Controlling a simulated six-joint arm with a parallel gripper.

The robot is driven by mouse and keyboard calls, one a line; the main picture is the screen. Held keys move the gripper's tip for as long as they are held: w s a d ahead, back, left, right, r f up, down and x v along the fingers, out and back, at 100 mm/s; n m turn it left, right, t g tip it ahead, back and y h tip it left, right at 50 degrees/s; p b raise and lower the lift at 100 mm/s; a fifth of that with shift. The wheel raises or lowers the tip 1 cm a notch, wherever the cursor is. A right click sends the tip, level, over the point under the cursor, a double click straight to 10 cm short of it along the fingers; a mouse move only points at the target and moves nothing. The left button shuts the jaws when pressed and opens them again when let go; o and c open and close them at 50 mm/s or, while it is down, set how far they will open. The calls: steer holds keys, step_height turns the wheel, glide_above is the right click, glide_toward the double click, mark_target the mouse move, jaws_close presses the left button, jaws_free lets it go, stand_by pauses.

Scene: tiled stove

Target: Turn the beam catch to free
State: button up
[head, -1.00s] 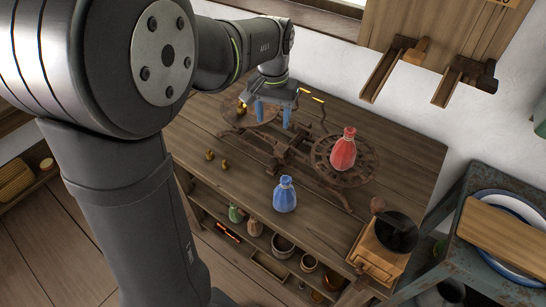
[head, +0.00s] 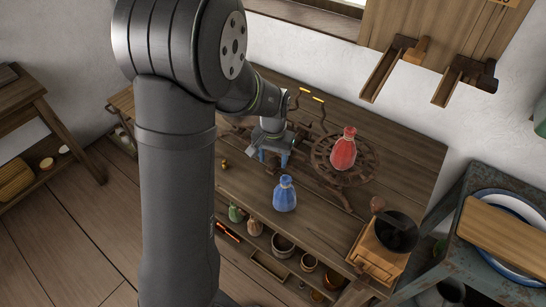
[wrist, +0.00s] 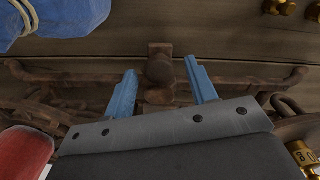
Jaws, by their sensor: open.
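A rusty iron balance stands on the wooden bench; its right pan (head: 364,172) carries a red sack (head: 343,150). A rusty upright block with a rounded knob, which looks like the beam catch (wrist: 160,72), sits at the middle of the rusty beam (wrist: 240,79) in the wrist view. My gripper (wrist: 162,88) is open, with one blue finger on each side of this knob. I cannot tell whether either finger touches it. In the head view my gripper (head: 273,157) is low over the balance's middle and hides the catch.
A blue sack (head: 285,194) stands on the bench in front of the balance and shows close by in the wrist view (wrist: 55,18). Brass weights (wrist: 279,6) lie nearby. A coffee grinder (head: 381,248) stands at the right front. The bench's right back is clear.

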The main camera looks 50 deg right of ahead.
steer(key=c, duration=1)
steer(key=shift+o, duration=0.2)
steer(key=shift+m, duration=0.3)
steer(key=m, duration=0.3)
steer(key=shift+m, duration=2.1)
steer(key=o, duration=1)
steer(key=shift+c, duration=0.2)
